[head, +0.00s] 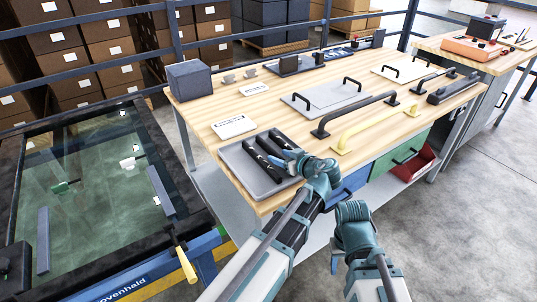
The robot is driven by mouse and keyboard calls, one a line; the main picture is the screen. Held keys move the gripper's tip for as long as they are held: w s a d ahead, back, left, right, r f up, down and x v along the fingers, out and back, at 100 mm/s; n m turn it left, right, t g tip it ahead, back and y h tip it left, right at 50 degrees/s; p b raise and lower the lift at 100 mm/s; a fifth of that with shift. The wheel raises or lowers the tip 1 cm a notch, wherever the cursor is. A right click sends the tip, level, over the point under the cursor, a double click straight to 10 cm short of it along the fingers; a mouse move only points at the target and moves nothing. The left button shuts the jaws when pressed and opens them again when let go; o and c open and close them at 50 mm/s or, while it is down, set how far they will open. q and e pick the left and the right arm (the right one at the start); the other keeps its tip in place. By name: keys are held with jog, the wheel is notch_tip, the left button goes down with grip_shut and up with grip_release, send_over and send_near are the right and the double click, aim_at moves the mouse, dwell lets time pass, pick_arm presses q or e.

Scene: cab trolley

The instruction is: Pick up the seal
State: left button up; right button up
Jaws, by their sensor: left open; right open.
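Several short black strips (271,144) lie side by side in a grey tray (238,160) at the front left corner of the wooden workbench. I cannot tell for sure which piece is the seal; these strips could include it. My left gripper (284,155) is open at the right side of the tray, close over the strips' right end, and hides part of them. I cannot tell whether it touches them. My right gripper (336,262) hangs low in front of the bench, small in view, open and away from the strips.
On the bench (215,104) are a white card (234,127), a grey panel with handles (326,95), a black bar (355,112), a yellow bar (376,129) and a dark block (190,80). A glass-topped frame (95,190) stands left. Open floor lies at right.

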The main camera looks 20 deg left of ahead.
pick_arm(q)
jog(key=shift+d, duration=0.15)
grip_shut()
pick_arm(e)
jog(key=shift+d, duration=0.1)
pick_arm(q)
jog(key=shift+r, duration=0.1)
pick_arm(e)
jog(key=shift+r, duration=0.1)
